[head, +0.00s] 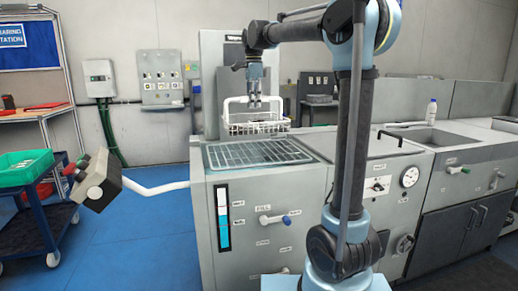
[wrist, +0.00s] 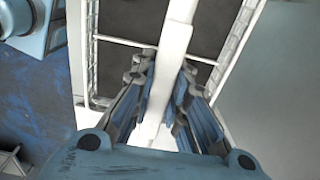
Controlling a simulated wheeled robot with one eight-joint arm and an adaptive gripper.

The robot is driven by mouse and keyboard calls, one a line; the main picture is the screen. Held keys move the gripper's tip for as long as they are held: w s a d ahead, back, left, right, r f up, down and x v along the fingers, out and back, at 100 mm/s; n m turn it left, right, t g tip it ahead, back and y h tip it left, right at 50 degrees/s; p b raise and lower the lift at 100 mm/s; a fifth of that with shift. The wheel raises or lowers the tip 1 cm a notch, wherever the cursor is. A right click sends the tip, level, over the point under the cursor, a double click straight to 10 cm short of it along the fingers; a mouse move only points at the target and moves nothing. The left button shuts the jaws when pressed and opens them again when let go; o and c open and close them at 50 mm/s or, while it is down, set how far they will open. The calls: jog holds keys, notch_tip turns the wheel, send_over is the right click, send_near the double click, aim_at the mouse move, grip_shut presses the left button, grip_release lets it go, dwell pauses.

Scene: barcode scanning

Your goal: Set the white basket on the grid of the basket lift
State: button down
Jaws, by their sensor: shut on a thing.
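The white basket (head: 258,127) hangs upright, or nearly so, below my gripper (head: 255,103) in the head view. My gripper is shut on the basket's handle. In the wrist view, the fingers (wrist: 160,95) close around the white handle bar (wrist: 178,40), with the basket's wire rim (wrist: 92,50) beyond. The grid (head: 235,155) of the basket lift lies flat on top of the grey tank unit, at the front left. The basket appears above or behind the grid's far edge; the exact gap is hard to tell.
A grey lid with a bar handle (head: 385,137) lies right of the grid. A sink (head: 425,134) and white bottle (head: 431,112) are further right. At left are a control box on a white arm (head: 97,180) and a blue cart with a green bin (head: 25,165). The grid's surface looks clear.

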jog(key=shift+w, duration=0.35)
jog(key=shift+d, duration=0.1)
jog(key=shift+w, duration=0.1)
jog(key=shift+d+f, duration=0.1)
jog(key=shift+f, duration=5)
jog(key=c, duration=1.6)
grip_release()
jog(key=shift+o, duration=0.2)
